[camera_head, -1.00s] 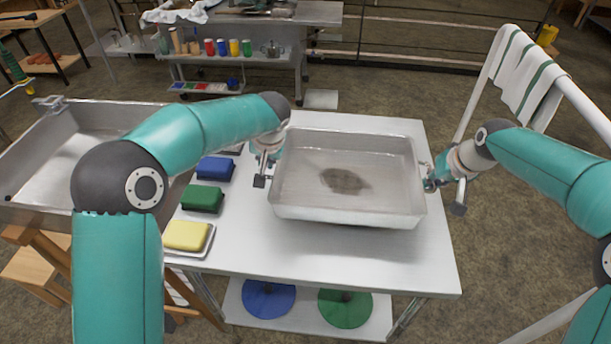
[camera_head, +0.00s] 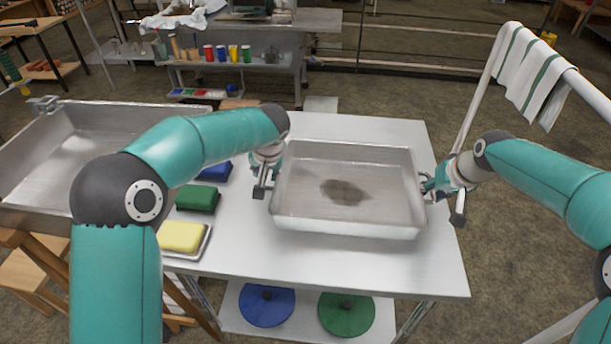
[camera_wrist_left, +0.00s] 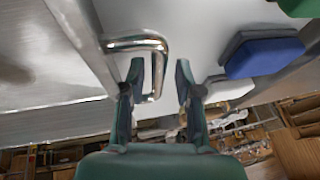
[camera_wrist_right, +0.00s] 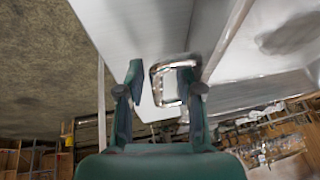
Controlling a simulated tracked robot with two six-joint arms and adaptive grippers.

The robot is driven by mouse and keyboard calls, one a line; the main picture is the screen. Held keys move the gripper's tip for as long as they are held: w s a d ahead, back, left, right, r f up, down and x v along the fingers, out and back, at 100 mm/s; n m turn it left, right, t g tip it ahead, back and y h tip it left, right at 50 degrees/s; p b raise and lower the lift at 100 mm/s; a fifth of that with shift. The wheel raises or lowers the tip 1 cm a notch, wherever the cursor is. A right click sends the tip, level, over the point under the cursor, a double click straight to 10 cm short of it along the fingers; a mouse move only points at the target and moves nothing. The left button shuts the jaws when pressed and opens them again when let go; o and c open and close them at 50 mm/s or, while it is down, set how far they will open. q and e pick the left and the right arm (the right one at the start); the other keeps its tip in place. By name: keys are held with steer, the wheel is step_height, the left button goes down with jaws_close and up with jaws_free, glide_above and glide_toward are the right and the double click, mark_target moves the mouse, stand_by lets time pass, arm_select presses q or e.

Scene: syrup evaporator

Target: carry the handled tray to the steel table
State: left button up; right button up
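The handled tray (camera_head: 347,224) is a wide, shallow metal pan with a dark stain on its floor. It appears level on, or just over, a pale metal-topped table (camera_head: 330,262); I cannot tell whether it touches. My left gripper (camera_head: 262,184) is at its left end, fingers apart, with the left handle (camera_wrist_left: 158,68) between them in the left wrist view. My right gripper (camera_head: 440,194) is at its right end, fingers apart, with the right handle (camera_wrist_right: 156,86) between them in the right wrist view. Neither gripper visibly pinches its handle.
Yellow (camera_head: 181,236), green (camera_head: 198,197) and blue (camera_head: 214,171) blocks line the table's left side. A large metal basin (camera_head: 30,212) stands left. A rail with a striped towel (camera_head: 528,75) is at right. A back table (camera_head: 270,62) holds coloured cups. The table's front strip is clear.

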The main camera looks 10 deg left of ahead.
arm_select(q)
steer(key=shift+s+d+r, duration=0.1)
steer(key=shift+d+r, duration=0.1)
steer(key=shift+r, duration=0.3)
arm_select(e)
steer(key=shift+d, duration=0.1)
steer(key=shift+r, duration=0.25)
arm_select(q)
steer(key=v, duration=1)
steer(key=shift+s+r, duration=0.25)
steer(key=shift+r, duration=0.05)
arm_select(e)
steer(key=v, duration=1.1)
steer(key=shift+r, duration=0.15)
